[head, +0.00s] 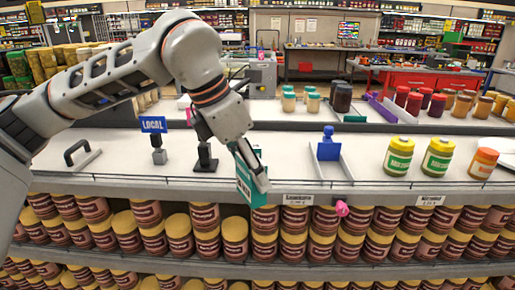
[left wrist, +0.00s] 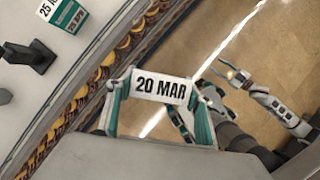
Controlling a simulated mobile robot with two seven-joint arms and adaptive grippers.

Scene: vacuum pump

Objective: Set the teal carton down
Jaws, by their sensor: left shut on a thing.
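My left gripper (head: 258,178) is shut on a teal carton (head: 243,181) at the front edge of the counter. In the left wrist view the held carton (left wrist: 160,87) shows a white face reading "20 MAR" between the fingers. In the head view it is tilted; I cannot tell whether it touches the counter. A second teal carton (left wrist: 69,15), marked "25 APR", stands on the counter in the left wrist view. My right gripper (left wrist: 226,72) shows small at the right of that view, open and empty over the floor.
Yellow-lidded jars (head: 438,157) stand at right. Rows of brown jars (head: 235,230) fill the shelf below.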

